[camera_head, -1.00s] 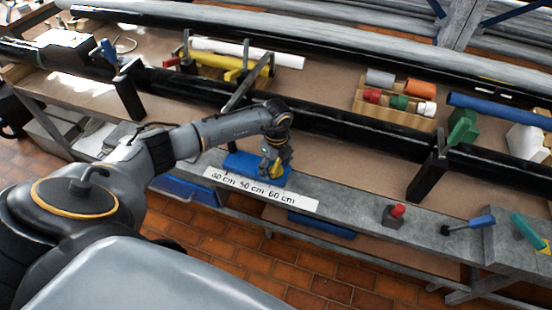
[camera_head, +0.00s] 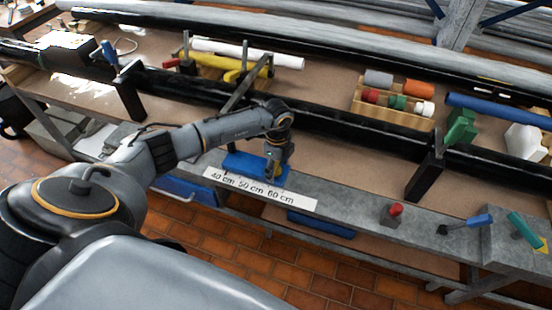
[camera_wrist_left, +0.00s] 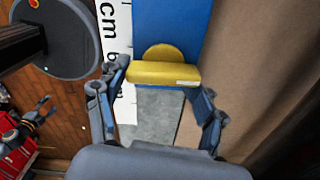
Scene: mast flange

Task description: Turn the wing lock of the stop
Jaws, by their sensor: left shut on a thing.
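The blue stop (camera_head: 238,165) sits on the near grey rail, beside the white strip (camera_head: 225,181) printed 40 cm, 50 cm, 60 cm. My left gripper (camera_head: 273,174) points down over the right part of the stop. In the left wrist view, the yellow wing lock (camera_wrist_left: 163,74) lies crosswise between its two fingers (camera_wrist_left: 160,80), which are shut on it. A round yellow part shows behind the wing on the blue face (camera_wrist_left: 165,20). A dark gripper (camera_wrist_left: 45,108), seemingly my right one, shows small at the left of that view; its fingers are too small to judge.
A wooden rack (camera_head: 385,113) of coloured cylinders stands behind the black rail. A green block (camera_head: 460,128) and a red-topped block (camera_head: 394,212) stand to the right. Blue-handled (camera_head: 480,220) and teal-handled (camera_head: 524,230) pieces lie at the rail's right end.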

